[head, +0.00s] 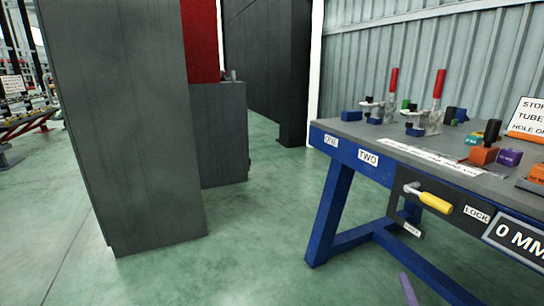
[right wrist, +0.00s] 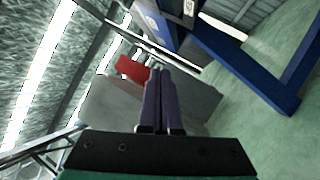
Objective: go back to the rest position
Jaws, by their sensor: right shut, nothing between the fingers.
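My right gripper shows in the right wrist view (right wrist: 158,78), its two purple fingers together and nothing between them. In the head view only a purple finger tip of it (head: 408,288) shows at the bottom edge, below the blue workbench and apart from it. My left gripper is not in view.
The blue-framed workbench (head: 335,205) stands at the right with red-handled clamps (head: 437,88), labelled blocks and a yellow-handled lever (head: 434,202). A tall grey cabinet (head: 125,120) stands at the left. The green floor between them is clear.

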